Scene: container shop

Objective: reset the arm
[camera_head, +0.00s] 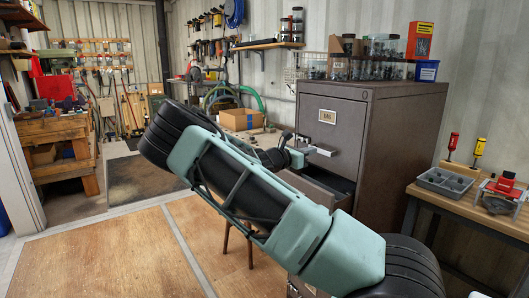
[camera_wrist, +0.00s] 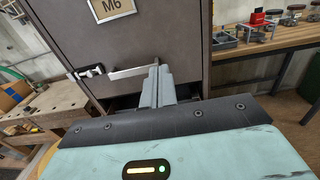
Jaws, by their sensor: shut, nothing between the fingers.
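My gripper (camera_wrist: 158,86) is shut and empty, its two grey fingers together in the wrist view. The fingers are in front of the brown metal cabinet (camera_wrist: 160,35), close to the light metal handle (camera_wrist: 122,73) below the M6 label (camera_wrist: 113,8). I cannot tell whether they touch the handle. In the head view my arm stretches across the middle, bent, and hides much of the lower cabinet (camera_head: 395,135). A dark opening (camera_head: 332,181) shows below the handle (camera_head: 318,149), where a drawer seems partly out.
Jars and bins (camera_head: 365,60) stand on the cabinet. A wooden bench (camera_head: 450,203) at right holds a grey tray (camera_head: 444,181) and red and yellow tools. A workbench (camera_head: 60,130) stands at far left. The floor (camera_head: 100,255) at left front is clear.

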